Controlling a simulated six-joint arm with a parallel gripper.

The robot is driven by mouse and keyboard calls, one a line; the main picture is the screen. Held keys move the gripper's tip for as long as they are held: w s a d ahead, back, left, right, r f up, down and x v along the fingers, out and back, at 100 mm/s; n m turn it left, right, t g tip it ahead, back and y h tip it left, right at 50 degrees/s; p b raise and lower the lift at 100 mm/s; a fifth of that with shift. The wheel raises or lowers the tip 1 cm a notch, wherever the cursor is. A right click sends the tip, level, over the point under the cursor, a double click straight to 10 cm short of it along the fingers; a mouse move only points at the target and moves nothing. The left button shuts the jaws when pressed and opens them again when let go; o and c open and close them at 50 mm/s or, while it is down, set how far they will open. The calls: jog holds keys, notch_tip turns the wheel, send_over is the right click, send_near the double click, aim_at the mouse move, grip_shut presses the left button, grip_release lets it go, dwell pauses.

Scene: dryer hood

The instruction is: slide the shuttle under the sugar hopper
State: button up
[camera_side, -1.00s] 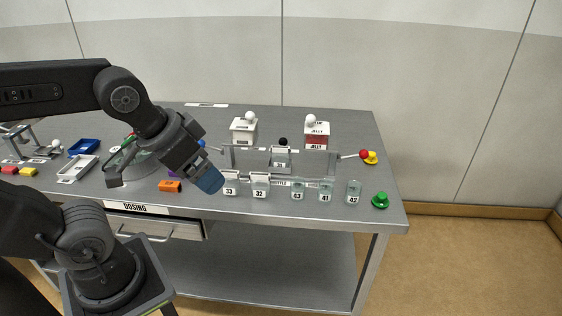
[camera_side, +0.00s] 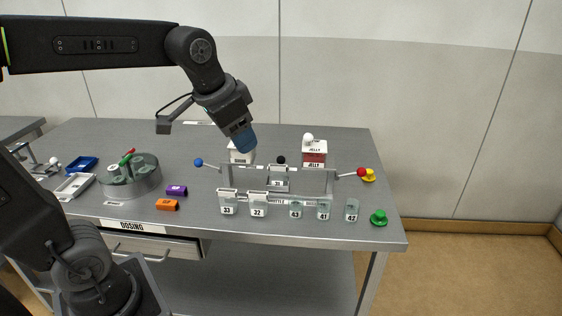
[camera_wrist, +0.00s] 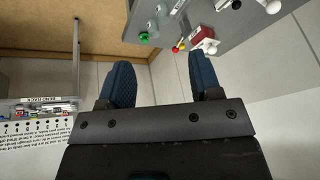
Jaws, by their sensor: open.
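My gripper (camera_side: 243,138) is in the air above the table, in front of the white hopper. Its blue fingers are apart and empty in the wrist view (camera_wrist: 161,80). The white hopper (camera_side: 236,157) stands behind the rail frame, partly hidden by the fingers; its label cannot be read. A frame labelled SHUTTLE (camera_side: 279,201) spans the middle of the table. A blue ball knob (camera_side: 198,162) ends a rod on the left, and a red ball knob (camera_side: 362,172) ends one on the right.
A red-and-white JELLY hopper (camera_side: 314,153) stands right of the white one. Several numbered jars (camera_side: 295,209) line the front edge. A green button (camera_side: 378,218) is at the front right.

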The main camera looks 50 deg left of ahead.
jog(key=w+a+m+g, duration=0.15)
jog(key=w+a, duration=0.35)
jog(key=w, duration=0.7)
jog(key=m+g+y, duration=0.1)
jog(key=m+g, duration=0.1)
jog(key=m, duration=0.2)
send_over(281, 157)
jog(key=s+d, duration=0.1)
jog(key=d, duration=0.1)
notch_tip(281, 157, down, 16)
jog(key=f, duration=0.4)
jog(key=a+f, duration=0.1)
jog(key=f, duration=0.3)
jog(key=w+a+f, duration=0.1)
jog(key=f, duration=0.3)
jog(key=shift+w+f, duration=0.1)
jog(key=shift+f, duration=0.25)
jog(key=shift+c, duration=0.2)
grip_shut()
